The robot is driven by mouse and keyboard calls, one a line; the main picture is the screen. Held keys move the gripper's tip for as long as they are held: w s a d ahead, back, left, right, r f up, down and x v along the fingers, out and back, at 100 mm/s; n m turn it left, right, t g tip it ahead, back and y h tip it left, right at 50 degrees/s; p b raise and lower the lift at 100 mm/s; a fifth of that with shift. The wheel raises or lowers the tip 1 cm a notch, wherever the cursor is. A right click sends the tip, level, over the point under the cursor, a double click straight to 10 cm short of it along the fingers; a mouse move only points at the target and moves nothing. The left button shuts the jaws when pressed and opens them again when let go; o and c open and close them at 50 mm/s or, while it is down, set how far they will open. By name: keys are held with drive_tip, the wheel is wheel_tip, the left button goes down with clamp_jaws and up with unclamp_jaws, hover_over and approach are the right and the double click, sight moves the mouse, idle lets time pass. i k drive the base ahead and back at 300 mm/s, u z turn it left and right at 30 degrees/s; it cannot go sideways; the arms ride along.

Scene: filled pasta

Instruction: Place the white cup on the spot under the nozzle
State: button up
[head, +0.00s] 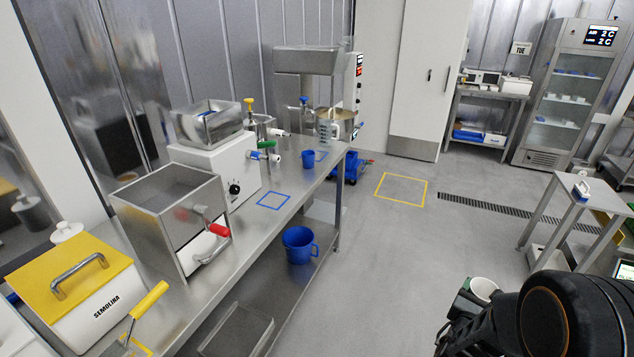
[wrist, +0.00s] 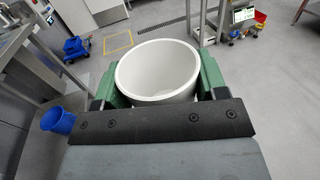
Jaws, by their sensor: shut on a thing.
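The white cup (head: 484,288) is in my gripper (head: 476,296) at the lower right of the head view, out over the floor and well away from the bench. In the wrist view the cup (wrist: 158,72) appears wide-rimmed, with its empty inside visible. The green fingers press on its left and right sides. On the bench, a blue outlined square (head: 273,201) lies empty in front of a white machine (head: 222,165). A small white nozzle-like end (head: 277,158) sticks out behind it. I cannot tell which outline is under the nozzle.
The steel bench (head: 240,228) also carries a yellow-lidded semolina bin (head: 80,290) and a hopper with a red-handled crank (head: 172,215). A small steel table (head: 575,210) is at right. The middle floor is clear.

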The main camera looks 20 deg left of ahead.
sight(275, 199)
drive_tip(key=u, duration=0.1)
drive_tip(key=i, duration=1.5)
drive_tip(key=u, duration=3)
